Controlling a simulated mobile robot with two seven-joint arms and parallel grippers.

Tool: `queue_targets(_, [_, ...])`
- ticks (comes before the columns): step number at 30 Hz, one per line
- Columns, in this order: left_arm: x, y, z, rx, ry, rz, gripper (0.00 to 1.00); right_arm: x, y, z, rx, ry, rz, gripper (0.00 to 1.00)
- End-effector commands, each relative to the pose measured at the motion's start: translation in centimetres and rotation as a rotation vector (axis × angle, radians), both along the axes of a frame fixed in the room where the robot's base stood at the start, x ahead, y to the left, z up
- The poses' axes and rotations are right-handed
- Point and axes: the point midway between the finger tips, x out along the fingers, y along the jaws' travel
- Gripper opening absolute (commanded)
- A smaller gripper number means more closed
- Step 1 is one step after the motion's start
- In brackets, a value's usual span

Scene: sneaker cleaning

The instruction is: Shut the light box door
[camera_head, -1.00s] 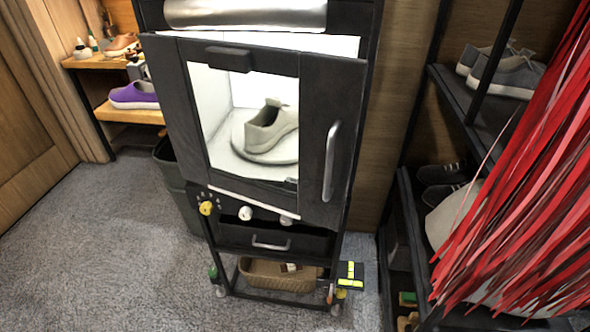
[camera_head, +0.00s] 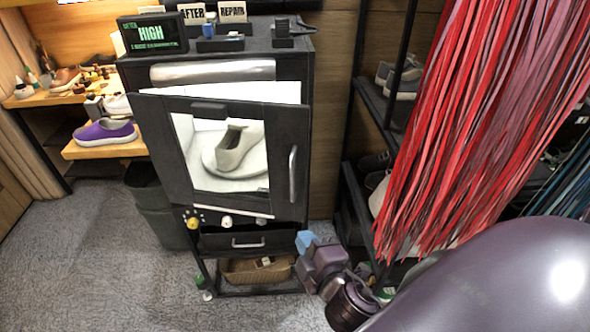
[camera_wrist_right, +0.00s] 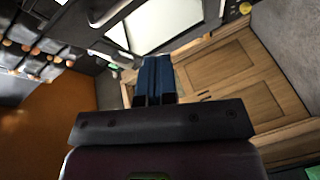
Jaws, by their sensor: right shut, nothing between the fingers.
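The light box (camera_head: 212,72) is a tall dark cabinet with a bright white interior. Its dark-framed door (camera_head: 290,125) stands ajar, with a lit gap along the top edge that widens toward the right. A vertical metal handle (camera_head: 292,173) is on the door's right side. Through the door window a pale sneaker (camera_head: 238,148) shows on a round white plate. My right gripper (camera_head: 305,240) is below and right of the door, apart from the handle. In the right wrist view its blue fingers (camera_wrist_right: 155,80) are together and empty. My left gripper is out of view.
A shoe rack (camera_head: 350,190) and hanging red strips (camera_head: 450,130) stand close on the right. A dark bin (camera_head: 155,210) is left of the box. A wooden shelf (camera_head: 105,149) holds a purple shoe. The carpet (camera_head: 90,260) in front is clear.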

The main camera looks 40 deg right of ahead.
Motion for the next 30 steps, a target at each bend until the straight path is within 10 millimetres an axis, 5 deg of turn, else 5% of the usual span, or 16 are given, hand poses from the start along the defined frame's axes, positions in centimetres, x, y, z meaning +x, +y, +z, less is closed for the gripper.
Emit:
queue_targets(1, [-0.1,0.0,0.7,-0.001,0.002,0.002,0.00,0.0,0.1,1.8,-0.082,-0.017,0.001,0.00])
queue_targets(7, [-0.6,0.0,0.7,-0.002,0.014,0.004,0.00,0.0,0.3,4.4,-0.319,-0.041,-0.002,0.00])
queue_targets(17, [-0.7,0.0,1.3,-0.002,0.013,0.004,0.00,1.6,0.0,4.9,-0.374,-0.048,-0.003,0.00])
queue_targets(30, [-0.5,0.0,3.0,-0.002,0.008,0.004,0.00,8.1,-1.4,4.9,-0.372,-0.047,-0.003,0.00])
